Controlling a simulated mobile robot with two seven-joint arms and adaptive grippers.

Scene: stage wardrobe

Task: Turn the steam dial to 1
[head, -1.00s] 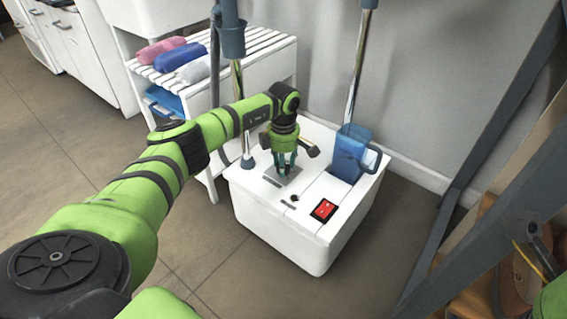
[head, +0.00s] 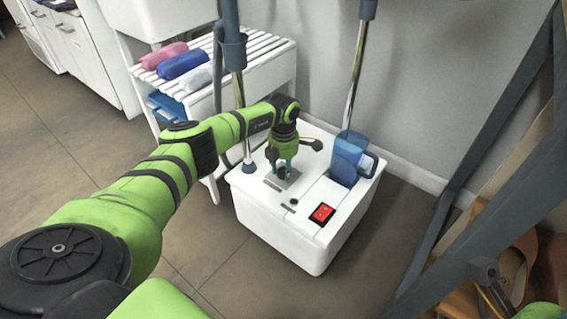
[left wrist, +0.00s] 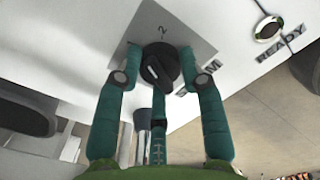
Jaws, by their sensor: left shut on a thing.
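The steam dial (left wrist: 160,66) is a round black knob with a raised grip bar, on a grey plate (left wrist: 150,25) marked with a 2. The plate is on top of the white steamer base (head: 290,240). My left gripper (head: 282,172) reaches down onto the dial from above. In the left wrist view its teal fingers (left wrist: 158,75) stand around the dial and are shut on it. The dial's other marks are hidden, and I cannot tell which number it points to. My right gripper is not in view.
A blue water tank (head: 347,157) and upright poles (head: 357,75) stand behind. A slatted white shelf (head: 262,52) is back left, dark slanted beams (head: 490,150) at right.

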